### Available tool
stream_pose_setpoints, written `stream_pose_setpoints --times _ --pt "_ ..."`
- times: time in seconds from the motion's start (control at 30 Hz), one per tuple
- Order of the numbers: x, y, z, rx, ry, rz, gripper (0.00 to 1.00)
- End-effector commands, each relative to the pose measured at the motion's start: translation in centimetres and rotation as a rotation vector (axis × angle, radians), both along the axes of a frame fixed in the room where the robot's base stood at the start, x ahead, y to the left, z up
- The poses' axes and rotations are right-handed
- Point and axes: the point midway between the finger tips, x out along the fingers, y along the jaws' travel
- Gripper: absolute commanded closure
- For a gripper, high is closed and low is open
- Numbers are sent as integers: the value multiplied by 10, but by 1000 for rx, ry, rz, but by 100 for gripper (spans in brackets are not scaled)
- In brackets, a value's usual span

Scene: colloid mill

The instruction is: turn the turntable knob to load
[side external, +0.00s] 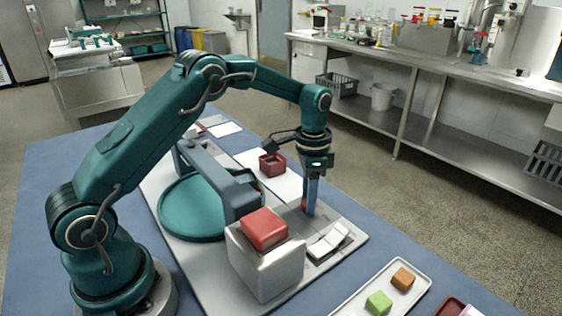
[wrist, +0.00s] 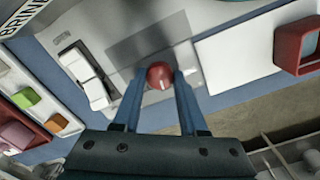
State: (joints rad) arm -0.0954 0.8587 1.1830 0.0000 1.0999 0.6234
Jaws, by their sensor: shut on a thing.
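The red round knob (wrist: 160,74) sits on the light grey base plate, with a short white mark on its lower edge in the wrist view. My gripper (wrist: 158,82) is shut on the knob, one blue finger on each side. In the side external view my gripper (side external: 310,208) points straight down at the plate, and only a sliver of red shows beside the fingers. The teal turntable disc (side external: 190,212) lies flat to the left of my gripper. The label for the load position cannot be read.
White rocker switches (side external: 328,241) lie close to my gripper. A red open box (side external: 272,164) sits on a white panel behind. A tray (side external: 350,306) holds green and orange blocks.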

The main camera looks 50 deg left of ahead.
Motion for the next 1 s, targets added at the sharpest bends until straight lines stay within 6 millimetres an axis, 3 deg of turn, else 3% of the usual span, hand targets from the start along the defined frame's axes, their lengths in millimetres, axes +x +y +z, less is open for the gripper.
stream_pose_setpoints --times 0.3,0.83,0.87,0.9,0.93,1.0 --pt "0 0 1 0 1 115 100" --pt "0 0 1 0 1 136 100" --pt "0 0 1 0 1 136 50" --pt "0 0 1 0 1 136 35" --pt "0 0 1 0 1 136 28" --pt "0 0 1 1 1 136 28"
